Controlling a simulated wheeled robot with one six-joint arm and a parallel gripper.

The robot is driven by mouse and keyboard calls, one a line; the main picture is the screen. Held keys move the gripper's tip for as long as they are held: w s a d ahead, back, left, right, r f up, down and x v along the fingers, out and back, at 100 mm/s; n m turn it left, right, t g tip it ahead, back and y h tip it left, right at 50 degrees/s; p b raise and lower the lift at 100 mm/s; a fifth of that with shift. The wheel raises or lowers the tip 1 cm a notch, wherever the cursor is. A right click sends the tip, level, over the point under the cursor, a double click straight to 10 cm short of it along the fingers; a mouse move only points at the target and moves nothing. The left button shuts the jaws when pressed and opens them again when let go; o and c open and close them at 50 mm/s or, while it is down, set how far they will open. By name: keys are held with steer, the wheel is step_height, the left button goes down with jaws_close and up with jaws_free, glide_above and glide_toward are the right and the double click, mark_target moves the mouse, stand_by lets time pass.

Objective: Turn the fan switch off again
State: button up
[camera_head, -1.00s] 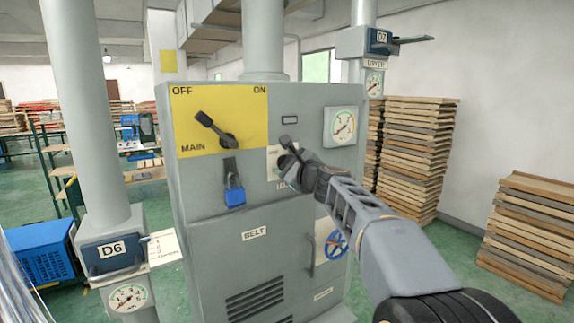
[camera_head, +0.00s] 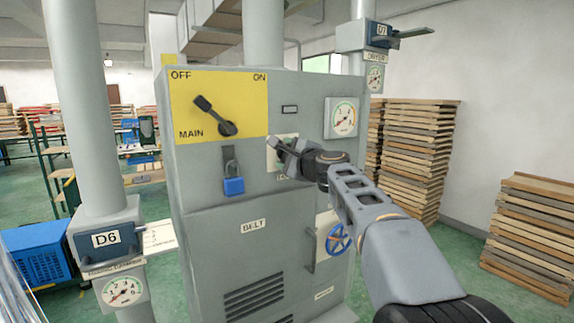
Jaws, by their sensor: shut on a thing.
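The grey control cabinet (camera_head: 200,260) stands in the middle of the head view. A small pale switch plate (camera_head: 270,158) sits on its front, below the yellow panel's right edge. I take this for the fan switch's plate; its lettering is mostly covered and unreadable. My gripper (camera_head: 277,146) is in front of this plate, shut, its tips pointing left. It appears shut on the fan switch's handle, but the fingers hide most of the handle and its exact position.
The MAIN lever (camera_head: 213,115) on the yellow panel tilts toward OFF. A blue padlock (camera_head: 234,186) hangs below. A round gauge (camera_head: 341,117) is at the upper right, a blue handwheel (camera_head: 338,238) lower. Duct D6 (camera_head: 104,240) stands left, and stacked wooden frames (camera_head: 415,150) stand right.

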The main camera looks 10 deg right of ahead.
steer(key=n+b, duration=0.1)
steer(key=n, duration=0.1)
steer(key=n+b, duration=0.1)
steer(key=b, duration=0.1)
steer(key=shift+f+n, duration=0.3)
steer(key=shift+n, duration=0.1)
steer(key=n+b, duration=0.2)
steer(key=n, duration=0.1)
steer(key=shift+n+b, duration=0.3)
steer(key=shift+b, duration=0.1)
steer(key=n+b, duration=0.2)
steer(key=n, duration=0.2)
steer(key=shift+b, duration=0.4)
steer(key=shift+n+b, duration=0.3)
steer(key=shift+n, duration=0.5)
steer(key=shift+r+n, duration=0.1)
steer(key=shift+n, duration=0.2)
steer(key=o, duration=0.9)
steer(key=b+v, duration=0.4)
steer(key=v, duration=0.9)
steer(key=shift+s+d, duration=0.15)
steer(key=shift+s, duration=0.2)
